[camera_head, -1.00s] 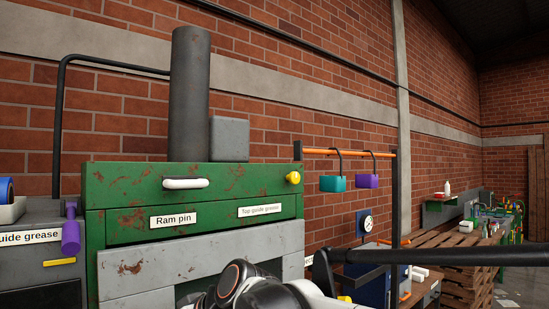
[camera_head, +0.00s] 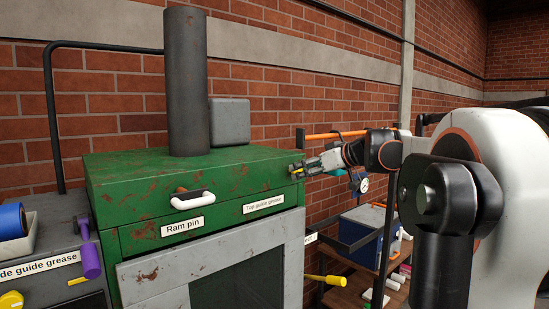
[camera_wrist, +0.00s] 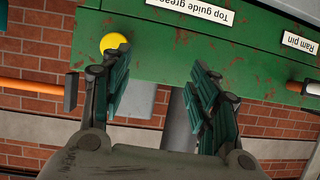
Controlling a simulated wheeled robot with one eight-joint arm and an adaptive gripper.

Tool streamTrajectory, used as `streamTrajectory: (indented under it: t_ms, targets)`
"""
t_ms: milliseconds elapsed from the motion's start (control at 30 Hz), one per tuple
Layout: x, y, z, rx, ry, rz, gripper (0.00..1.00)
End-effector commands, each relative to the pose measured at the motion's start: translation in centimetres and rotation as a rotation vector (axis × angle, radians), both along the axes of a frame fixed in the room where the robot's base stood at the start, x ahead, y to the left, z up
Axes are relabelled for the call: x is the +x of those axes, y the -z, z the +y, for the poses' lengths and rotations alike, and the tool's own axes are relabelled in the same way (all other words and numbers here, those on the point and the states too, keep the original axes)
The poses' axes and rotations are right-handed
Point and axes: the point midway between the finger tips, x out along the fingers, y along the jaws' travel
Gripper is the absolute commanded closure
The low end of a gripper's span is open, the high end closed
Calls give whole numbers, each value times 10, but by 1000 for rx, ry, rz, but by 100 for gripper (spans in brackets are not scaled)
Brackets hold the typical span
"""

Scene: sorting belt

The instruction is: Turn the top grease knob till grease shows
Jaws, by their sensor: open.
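The yellow top grease knob (camera_wrist: 113,42) sits on the green machine front near the "Top guide grease" label (camera_wrist: 205,10), which is upside down in the wrist view. The label also shows in the head view (camera_head: 270,204). My gripper (camera_wrist: 160,75) is open and empty, its two fingers spread before the green front. The knob is at the tip of the left finger in the wrist view, not centred between the fingers, and partly covered by it; I cannot tell if they touch. In the head view my gripper (camera_head: 302,170) is at the machine's right corner and largely hides the knob. No grease is visible.
A white ram-pin handle (camera_head: 193,200) is on the machine's front, left of the knob. A dark column (camera_head: 187,85) and a grey box (camera_head: 229,122) stand at its top. An orange rail (camera_head: 330,134) is behind my gripper. A purple handle (camera_head: 90,258) stands at left.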

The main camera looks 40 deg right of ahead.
Motion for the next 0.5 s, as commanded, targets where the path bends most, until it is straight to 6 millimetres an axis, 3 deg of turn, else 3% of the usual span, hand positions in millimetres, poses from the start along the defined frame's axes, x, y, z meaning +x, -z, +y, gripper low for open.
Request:
streamTrajectory:
  t_ms: [33, 100, 200, 333, 500]
  targets:
    - [-13, -14, -25, -7, 24, -3, 45]
    - [-26, -22, -47, -15, 46, -10, 45]
    - [-38, -29, -66, -25, 62, -15, 45]
    - [-41, -30, -74, -28, 68, -16, 45]
    - [-22, -23, -71, -29, 65, -16, 45]
